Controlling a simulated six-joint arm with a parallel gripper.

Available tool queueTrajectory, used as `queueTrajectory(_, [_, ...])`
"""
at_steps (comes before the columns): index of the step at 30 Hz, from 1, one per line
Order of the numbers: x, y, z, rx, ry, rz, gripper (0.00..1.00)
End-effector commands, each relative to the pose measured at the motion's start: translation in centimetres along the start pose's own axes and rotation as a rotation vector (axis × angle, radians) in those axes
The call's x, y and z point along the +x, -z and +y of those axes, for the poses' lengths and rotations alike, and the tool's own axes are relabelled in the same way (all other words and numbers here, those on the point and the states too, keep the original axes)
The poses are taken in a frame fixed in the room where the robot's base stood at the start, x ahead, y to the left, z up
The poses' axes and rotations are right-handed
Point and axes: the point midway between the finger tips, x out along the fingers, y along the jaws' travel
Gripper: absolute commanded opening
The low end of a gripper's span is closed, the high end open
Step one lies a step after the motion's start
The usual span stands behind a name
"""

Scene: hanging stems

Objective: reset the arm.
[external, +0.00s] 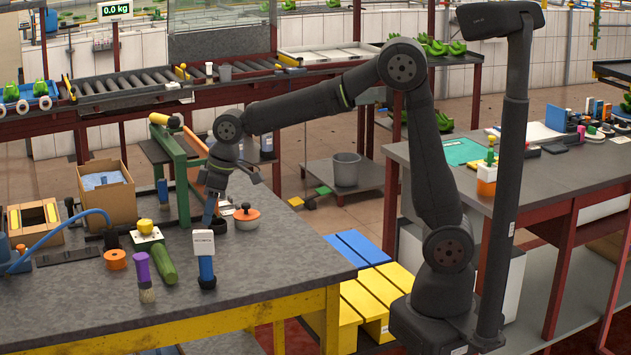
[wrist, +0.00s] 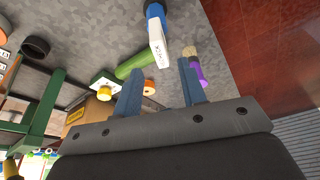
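My arm reaches from its base at the right over the grey workbench (external: 290,262) in the external view.
A purple-handled brush (external: 143,275), green cucumber (external: 164,263), orange tape roll (external: 115,260) and yellow-knobbed block (external: 146,232) stand left of the gripper. A green frame (external: 180,180) and cardboard box (external: 106,193) stand behind. The bench's right part is clear.

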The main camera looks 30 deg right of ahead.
Motion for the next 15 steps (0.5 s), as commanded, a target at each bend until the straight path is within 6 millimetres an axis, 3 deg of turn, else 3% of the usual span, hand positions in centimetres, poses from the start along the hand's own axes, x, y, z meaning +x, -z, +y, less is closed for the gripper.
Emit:
queueTrajectory(13, [9.1,-0.2,-0.1,-0.001,0.001,-0.003,0.38])
queueTrajectory(15, [7.3,0.5,0.0,-0.001,-0.001,0.005,0.38])
